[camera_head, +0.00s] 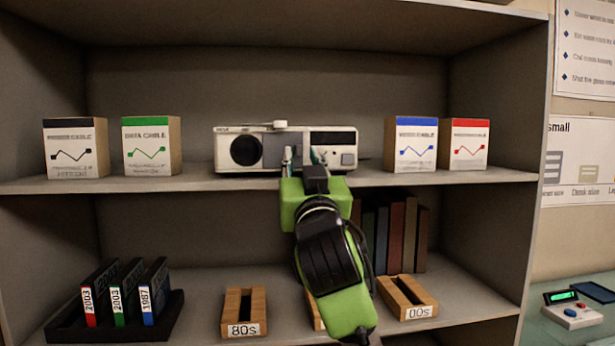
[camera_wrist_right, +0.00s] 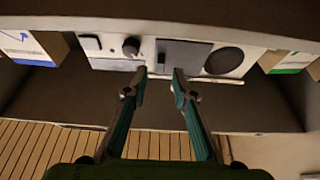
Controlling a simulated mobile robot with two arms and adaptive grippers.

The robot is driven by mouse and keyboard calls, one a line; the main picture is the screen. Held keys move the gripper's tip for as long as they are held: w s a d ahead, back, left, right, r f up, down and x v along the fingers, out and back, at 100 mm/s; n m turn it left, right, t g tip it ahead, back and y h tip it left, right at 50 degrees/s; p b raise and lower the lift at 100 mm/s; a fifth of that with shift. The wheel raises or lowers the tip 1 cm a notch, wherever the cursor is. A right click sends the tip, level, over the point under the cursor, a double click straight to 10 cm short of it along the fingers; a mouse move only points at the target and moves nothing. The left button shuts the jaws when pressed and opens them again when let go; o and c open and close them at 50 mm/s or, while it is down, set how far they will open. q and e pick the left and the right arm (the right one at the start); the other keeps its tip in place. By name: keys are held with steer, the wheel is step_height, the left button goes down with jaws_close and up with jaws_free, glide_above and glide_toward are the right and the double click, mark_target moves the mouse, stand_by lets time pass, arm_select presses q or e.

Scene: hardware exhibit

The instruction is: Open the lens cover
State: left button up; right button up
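A white projector-like device (camera_head: 285,137) stands on the upper shelf. On its front left is a dark round face (camera_head: 246,151), which shows at the right in the right wrist view (camera_wrist_right: 223,61). I cannot tell whether this is a bare lens or a cover. In the wrist view a grey square panel (camera_wrist_right: 190,53) with a small dark tab (camera_wrist_right: 161,58) sits beside it. My right gripper (camera_head: 303,160) is in front of the device's middle. Its fingers (camera_wrist_right: 160,76) are apart with nothing between them, pointing at the panel's tab side. Contact is unclear. My left gripper is out of view.
Boxes flank the device: a green-topped box (camera_head: 147,148) to the left and a blue-topped box (camera_head: 410,145) to the right. The upper shelf edge (camera_head: 225,183) runs just below it. Below are books (camera_head: 397,233), wooden holders (camera_head: 243,309) and a black cartridge rack (camera_head: 172,312).

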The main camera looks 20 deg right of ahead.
steer(key=v, duration=0.9)
steer(key=shift+s+f, duration=0.1)
steer(key=shift+s, duration=0.05)
